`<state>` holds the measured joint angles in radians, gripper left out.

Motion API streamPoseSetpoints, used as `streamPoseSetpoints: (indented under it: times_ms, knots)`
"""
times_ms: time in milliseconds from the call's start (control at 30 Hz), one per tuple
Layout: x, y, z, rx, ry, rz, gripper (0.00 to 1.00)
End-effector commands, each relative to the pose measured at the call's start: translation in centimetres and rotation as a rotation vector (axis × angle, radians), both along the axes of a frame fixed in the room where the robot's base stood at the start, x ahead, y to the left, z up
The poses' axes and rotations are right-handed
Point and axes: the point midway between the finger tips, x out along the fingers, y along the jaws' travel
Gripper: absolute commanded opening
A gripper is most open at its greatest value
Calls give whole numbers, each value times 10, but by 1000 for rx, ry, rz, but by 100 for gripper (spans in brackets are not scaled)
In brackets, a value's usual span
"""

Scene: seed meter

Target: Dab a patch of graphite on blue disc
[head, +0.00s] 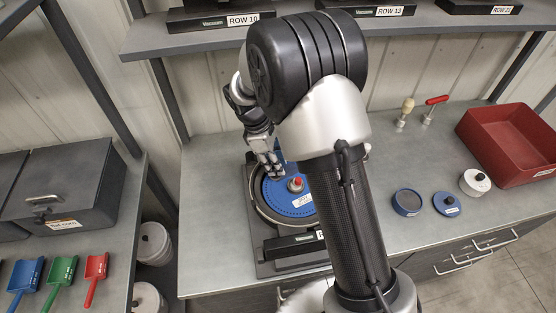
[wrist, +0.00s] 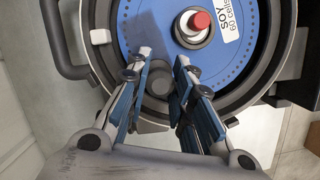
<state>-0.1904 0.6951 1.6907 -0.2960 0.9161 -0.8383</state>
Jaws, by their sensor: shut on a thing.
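The blue disc (head: 276,196) lies flat in the round dark housing of the seed meter on the bench. It has a ring of small holes, a white label reading SOY, and a red-tipped hub at its middle. It also fills the top of the wrist view (wrist: 145,22). My gripper (head: 276,171) is over the disc's far-left part in the head view. In the wrist view its fingers (wrist: 162,72) are shut on a small grey round thing (wrist: 154,82). I cannot tell whether this thing touches the disc. An open blue tub (head: 407,202) with dark grey contents stands at the right.
A blue lid (head: 447,205), a white tub (head: 475,182) and a red bin (head: 511,146) are on the right. A pale-handled tool (head: 405,110) and a red-handled tool (head: 433,106) stand behind. A shelf (head: 225,37) overhangs the bench. Scoops (head: 62,277) lie on the left bench.

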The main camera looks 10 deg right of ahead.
Motion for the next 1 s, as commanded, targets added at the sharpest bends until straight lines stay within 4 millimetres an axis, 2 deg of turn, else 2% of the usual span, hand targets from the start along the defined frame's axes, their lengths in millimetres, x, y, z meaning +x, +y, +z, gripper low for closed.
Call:
streamPoseSetpoints:
  times_ms: [167, 300, 833, 1000]
  knots:
    - [-2, 6, 1, 0, 0, -2, 0]
    - [-3, 7, 27, 1, -3, -5, 0]
    - [-8, 12, 73, 0, 1, -13, 0]
    - [-9, 13, 82, 0, 0, -14, 0]
